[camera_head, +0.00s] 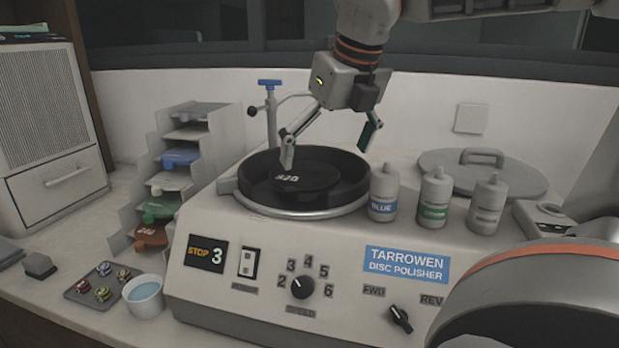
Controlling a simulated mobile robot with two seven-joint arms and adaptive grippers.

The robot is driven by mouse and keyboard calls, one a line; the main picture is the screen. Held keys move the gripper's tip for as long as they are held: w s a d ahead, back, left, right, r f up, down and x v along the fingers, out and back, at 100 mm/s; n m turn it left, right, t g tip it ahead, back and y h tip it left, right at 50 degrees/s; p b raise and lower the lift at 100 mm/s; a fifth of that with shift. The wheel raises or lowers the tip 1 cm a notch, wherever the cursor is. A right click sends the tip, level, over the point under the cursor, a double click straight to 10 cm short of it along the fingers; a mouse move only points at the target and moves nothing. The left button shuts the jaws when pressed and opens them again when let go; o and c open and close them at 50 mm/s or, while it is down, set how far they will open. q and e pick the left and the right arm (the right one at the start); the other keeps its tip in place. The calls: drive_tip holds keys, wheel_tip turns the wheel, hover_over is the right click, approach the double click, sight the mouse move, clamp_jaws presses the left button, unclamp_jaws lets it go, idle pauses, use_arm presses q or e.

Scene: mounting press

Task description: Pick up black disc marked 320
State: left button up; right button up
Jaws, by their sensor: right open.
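A black disc (308,179) lies in the round dark bowl (346,192) of the disc polisher. Pale characters on its left part look like 320 but are small and blurred. My right gripper (328,148) comes down from above with its two fingers spread wide and nothing between them. Its left finger reaches down over the disc's far-left edge; I cannot tell whether it touches. Its right finger is higher, near the bowl's back-right rim. My left gripper is not in view.
The polisher (345,255) carries several capped bottles (434,200) and a grey lid (515,180) right of the bowl. A blue-handled tap (270,110) stands behind the bowl. A stepped rack (207,150) of coloured discs, a cup (143,312) and a small tray (82,297) are left.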

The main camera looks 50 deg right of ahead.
sight(316, 187)
drive_tip(key=x, duration=0.6)
drive_tip(key=shift+w+a+f+b, duration=0.15)
drive_tip(key=shift+f+b, duration=0.1)
drive_tip(key=shift+b, duration=0.15)
